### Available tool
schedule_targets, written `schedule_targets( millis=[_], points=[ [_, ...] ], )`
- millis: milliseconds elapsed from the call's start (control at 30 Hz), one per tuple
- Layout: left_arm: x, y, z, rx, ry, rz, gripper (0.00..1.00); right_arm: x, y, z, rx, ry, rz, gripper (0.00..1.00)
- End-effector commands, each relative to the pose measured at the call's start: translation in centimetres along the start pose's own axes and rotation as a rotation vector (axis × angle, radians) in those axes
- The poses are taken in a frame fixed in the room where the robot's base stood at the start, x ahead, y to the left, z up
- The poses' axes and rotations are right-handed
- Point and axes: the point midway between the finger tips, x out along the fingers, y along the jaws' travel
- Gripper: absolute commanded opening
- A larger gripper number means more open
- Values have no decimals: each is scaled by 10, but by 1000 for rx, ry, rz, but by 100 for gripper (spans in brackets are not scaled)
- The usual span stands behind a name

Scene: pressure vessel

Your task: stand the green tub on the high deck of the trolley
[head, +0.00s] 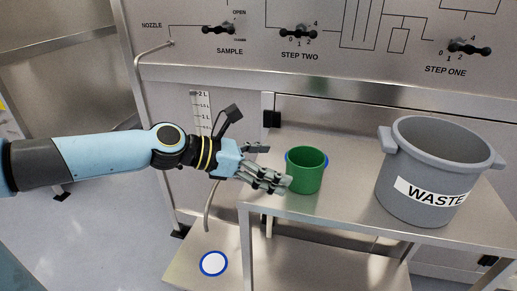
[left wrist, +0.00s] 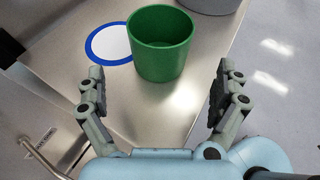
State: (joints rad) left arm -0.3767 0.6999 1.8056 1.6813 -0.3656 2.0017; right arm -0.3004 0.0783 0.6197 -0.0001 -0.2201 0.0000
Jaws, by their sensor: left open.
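The green tub (head: 306,172) stands upright on the metal high deck (head: 340,205) of the trolley, near its left end. My left gripper (head: 268,168) is at the tub's left side in the head view, with its fingers spread. In the left wrist view the green tub (left wrist: 161,48) is empty and lies ahead of and between the open fingertips (left wrist: 156,85), apart from both. A white disc with a blue rim (left wrist: 109,43) lies on the deck beside the tub, which hides part of it. My right gripper is not in view.
A grey WASTE bin (head: 437,170) stands on the deck to the tub's right. A second blue-rimmed white disc (head: 214,263) lies on the low deck (head: 188,270). A thin hose hangs near the scale. The panel with black valve handles (head: 298,33) rises behind.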

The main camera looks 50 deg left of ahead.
Motion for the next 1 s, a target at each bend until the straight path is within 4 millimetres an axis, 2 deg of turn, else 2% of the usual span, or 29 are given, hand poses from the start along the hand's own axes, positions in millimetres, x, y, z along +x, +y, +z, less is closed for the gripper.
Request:
schedule_targets(
  millis=[33, 300, 1000],
  points=[
    [-12, -2, -2, 2, 9, -5, 100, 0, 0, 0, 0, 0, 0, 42],
    [-34, 0, -1, 0, 1, -1, 100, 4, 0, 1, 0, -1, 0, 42],
    [-37, -1, 0, 1, 1, 0, 100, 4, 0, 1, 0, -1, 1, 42]
  ],
)
